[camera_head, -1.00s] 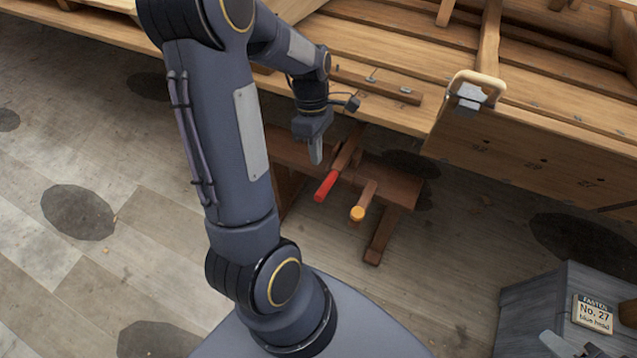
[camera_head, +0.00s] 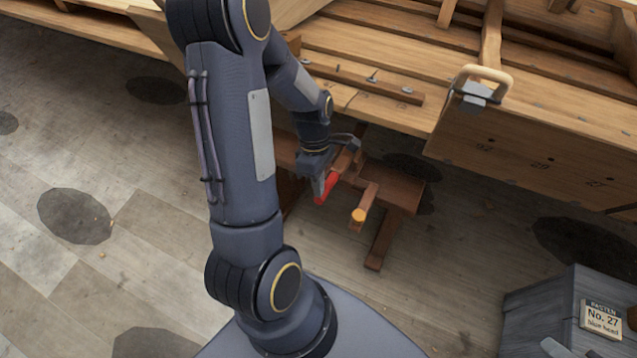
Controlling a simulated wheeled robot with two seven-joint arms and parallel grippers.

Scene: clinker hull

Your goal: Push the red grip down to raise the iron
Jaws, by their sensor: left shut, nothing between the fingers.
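The red grip (camera_head: 328,188) is the end of a wooden lever (camera_head: 346,158) on a low brown wooden stand (camera_head: 400,188). My left gripper (camera_head: 319,192) is shut and empty. Its fingertips are at the left side of the red grip and cover part of it; I cannot tell whether they touch it. A second wooden bar with an orange-yellow end (camera_head: 358,215) sticks out to the right of the red grip. A grey metal block with a pale wooden handle (camera_head: 484,82) sits on the hull's edge; I cannot tell if it is the iron. My right gripper is out of view.
The planked wooden hull (camera_head: 530,150) fills the upper right, with its edge above the stand. A grey box with a "No. 27" label (camera_head: 600,320) stands at the lower right. The plank floor (camera_head: 140,230) at the left is clear.

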